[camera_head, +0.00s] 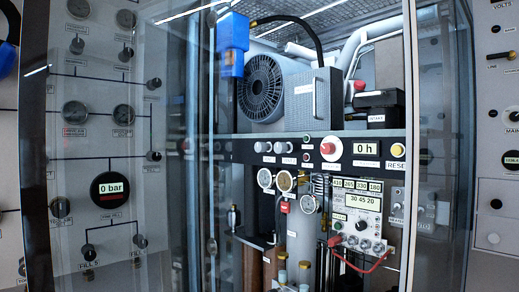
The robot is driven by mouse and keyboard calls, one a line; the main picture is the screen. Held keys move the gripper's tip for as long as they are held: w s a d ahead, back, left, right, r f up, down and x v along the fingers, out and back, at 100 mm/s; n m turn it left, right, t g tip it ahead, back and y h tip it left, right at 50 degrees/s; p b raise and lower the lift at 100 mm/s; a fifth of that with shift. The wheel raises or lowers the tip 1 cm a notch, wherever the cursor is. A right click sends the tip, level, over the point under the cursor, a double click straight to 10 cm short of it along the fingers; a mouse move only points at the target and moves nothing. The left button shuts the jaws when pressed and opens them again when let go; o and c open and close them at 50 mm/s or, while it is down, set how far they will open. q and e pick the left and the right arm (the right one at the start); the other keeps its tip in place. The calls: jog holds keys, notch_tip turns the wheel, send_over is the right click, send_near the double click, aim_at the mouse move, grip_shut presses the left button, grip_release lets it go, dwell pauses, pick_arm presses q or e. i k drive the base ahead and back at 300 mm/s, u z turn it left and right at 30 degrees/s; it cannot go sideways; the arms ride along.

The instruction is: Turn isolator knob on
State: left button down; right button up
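A large red rotary knob (328,148) sits on the dark control strip of the machine in the centre. It looks like the isolator knob, but its label is too small to read. A pale surround shows around it, and I cannot tell which position it is turned to. Neither of my grippers shows in the head view, and nothing touches the knob.
The strip also carries a "0 h" display (365,148), a yellow reset button (397,150) and small white knobs (262,147). Above is a grey compressor with a fan (262,87). Gauge panels stand left (110,130) and right (495,200). A cabinet frame post (410,100) stands right of the strip.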

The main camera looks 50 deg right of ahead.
aim_at(329, 148)
jog(key=i, duration=1)
jog(key=z, duration=2.25)
